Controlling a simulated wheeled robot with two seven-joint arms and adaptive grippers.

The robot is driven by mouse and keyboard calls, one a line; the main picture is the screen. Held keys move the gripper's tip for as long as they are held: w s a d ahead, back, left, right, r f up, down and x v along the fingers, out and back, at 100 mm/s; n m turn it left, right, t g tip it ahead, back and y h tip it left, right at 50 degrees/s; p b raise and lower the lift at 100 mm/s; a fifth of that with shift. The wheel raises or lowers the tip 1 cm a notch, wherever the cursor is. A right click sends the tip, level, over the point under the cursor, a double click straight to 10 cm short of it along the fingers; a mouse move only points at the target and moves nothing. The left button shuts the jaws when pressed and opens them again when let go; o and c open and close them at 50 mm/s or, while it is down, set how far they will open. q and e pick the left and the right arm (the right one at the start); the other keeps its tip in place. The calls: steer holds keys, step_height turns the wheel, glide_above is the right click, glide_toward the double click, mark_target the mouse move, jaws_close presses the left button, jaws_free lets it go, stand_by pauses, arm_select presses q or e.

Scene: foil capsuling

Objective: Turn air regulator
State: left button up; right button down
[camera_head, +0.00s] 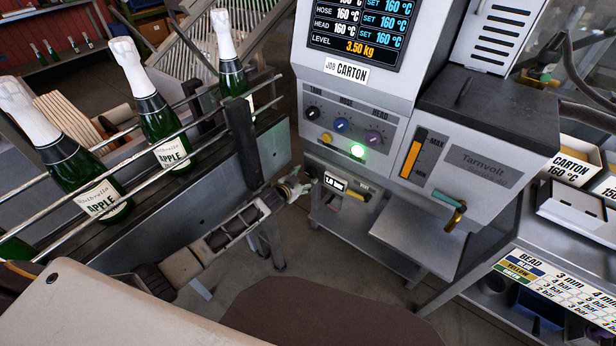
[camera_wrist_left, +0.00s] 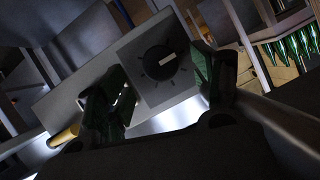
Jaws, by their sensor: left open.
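The air regulator (camera_head: 348,190) is a grey box on the front of the glue machine's lower part, below the control panel. Its small display reads about 1.0 bar. In the left wrist view its round black knob (camera_wrist_left: 161,61) with a white pointer sits on a grey face with tick marks. My left gripper (camera_head: 297,188) is just left of the regulator in the head view. In the left wrist view the left gripper (camera_wrist_left: 160,84) is open, with its dark green-black fingers on either side of the knob; contact cannot be told. My right gripper is not in view.
The glue machine (camera_head: 468,160) stands behind, with a green lamp lit and a brass nozzle (camera_head: 455,218) to the right. A bead chart (camera_head: 562,288) is at lower right. Green bottles (camera_head: 165,135) stand between conveyor rails on the left, close to my arm.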

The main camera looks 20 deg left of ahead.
mark_target(309, 174)
arm_select(q)
steer(key=shift+x, duration=1.05)
steer(key=shift+w+d+f+b, duration=0.15)
steer(key=shift+w+b, duration=0.2)
steer(key=shift+w, duration=0.05)
steer(key=shift+w+f, duration=0.1)
steer(key=shift+w, duration=0.25)
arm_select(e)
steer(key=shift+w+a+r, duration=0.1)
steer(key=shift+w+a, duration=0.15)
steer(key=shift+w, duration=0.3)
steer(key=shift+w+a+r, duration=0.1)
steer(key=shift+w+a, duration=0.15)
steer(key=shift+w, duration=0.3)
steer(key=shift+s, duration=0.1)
arm_select(q)
steer(key=shift+c, duration=0.7)
steer(key=c, duration=0.9)
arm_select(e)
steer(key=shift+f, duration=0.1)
